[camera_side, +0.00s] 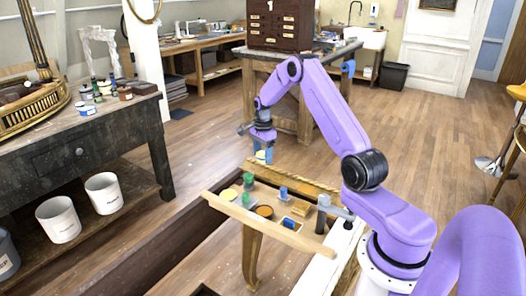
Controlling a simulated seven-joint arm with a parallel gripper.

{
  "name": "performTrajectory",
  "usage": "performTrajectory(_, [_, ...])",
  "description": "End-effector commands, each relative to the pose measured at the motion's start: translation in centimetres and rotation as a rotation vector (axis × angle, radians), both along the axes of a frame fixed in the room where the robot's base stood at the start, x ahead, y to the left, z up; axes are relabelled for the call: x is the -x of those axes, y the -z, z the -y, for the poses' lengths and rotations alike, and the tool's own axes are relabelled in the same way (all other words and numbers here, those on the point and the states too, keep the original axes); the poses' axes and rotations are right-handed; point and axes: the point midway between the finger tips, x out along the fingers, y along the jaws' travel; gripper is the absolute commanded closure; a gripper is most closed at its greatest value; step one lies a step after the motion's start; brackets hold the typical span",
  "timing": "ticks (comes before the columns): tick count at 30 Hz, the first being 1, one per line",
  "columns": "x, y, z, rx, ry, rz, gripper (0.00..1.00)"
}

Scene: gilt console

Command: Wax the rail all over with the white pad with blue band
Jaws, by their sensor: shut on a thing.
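My gripper (263,146) points down over the back left of the small work surface, shut on a small pad (263,156) with blue on it. The pad is small in the picture and partly covered by the fingers, so its white part is hard to make out. A gilt, carved rail (297,180) runs along the back edge of the work surface, and the pad is at or just above its left end. I cannot tell whether they touch. A plain pale wooden bar (265,224) runs along the front edge.
Between the rails sit a yellow dish (228,195), a green item (248,181), a blue item (283,193), an orange dish (264,211) and a small box (287,223). A grey clamp-like tool (324,209) stands at the right end. A dark bench (85,150) stands left.

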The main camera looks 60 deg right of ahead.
Motion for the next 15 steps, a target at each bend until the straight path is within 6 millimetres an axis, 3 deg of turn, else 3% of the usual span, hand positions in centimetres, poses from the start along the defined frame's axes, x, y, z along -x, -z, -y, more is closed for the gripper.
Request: performTrajectory(15, [0.0, 4.8, 0.0, 0.000, 0.000, -0.001, 0.73])
